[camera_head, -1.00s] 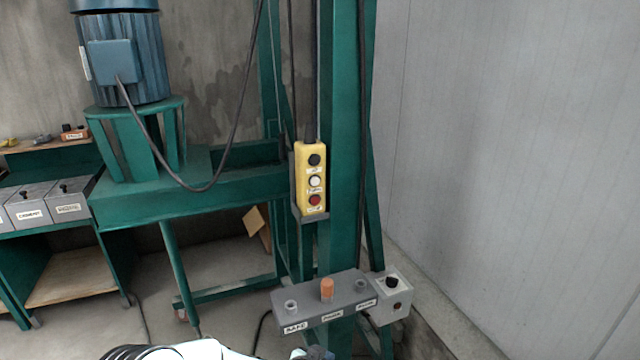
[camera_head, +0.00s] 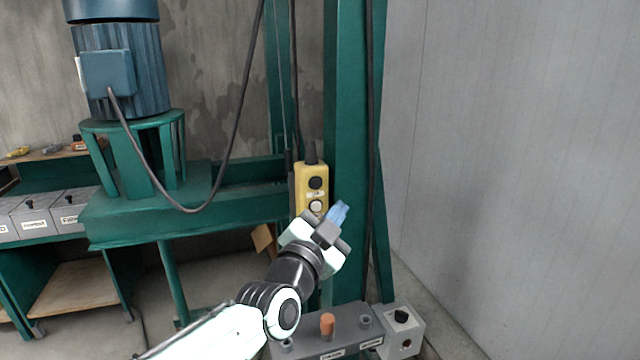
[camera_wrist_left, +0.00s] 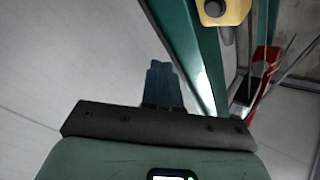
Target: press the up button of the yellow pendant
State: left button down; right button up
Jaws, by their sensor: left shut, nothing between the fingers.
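The yellow pendant (camera_head: 312,190) hangs upright on the green post in the head view. Its black top button (camera_head: 316,183) and the white button (camera_head: 316,206) below it show; the lower part is hidden behind my left gripper. My left gripper (camera_head: 338,213) is shut and empty, with its blue fingertips just right of the pendant's lower half; I cannot tell whether they touch it. In the left wrist view a piece of the yellow pendant (camera_wrist_left: 234,12) with a dark button shows at the top, up and right of the shut fingers (camera_wrist_left: 162,85). My right gripper is not in view.
A green frame with a blue motor (camera_head: 122,70) stands at left. Cables hang near the pendant. A grey wall (camera_head: 510,150) is at right.

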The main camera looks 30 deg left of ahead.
aim_at(316, 184)
pick_arm(q)
jog(key=shift+a, duration=0.1)
jog(key=w+a+b, duration=0.1)
jog(key=w+a, duration=0.4)
jog(key=a, duration=0.1)
jog(key=shift+w+a, duration=0.3)
jog(key=shift+w, duration=0.05)
jog(key=shift+w+a, duration=0.1)
jog(key=shift+w, duration=0.05)
dwell(2.1)
jog(key=shift+w+a, duration=0.15)
jog(key=shift+a, duration=0.05)
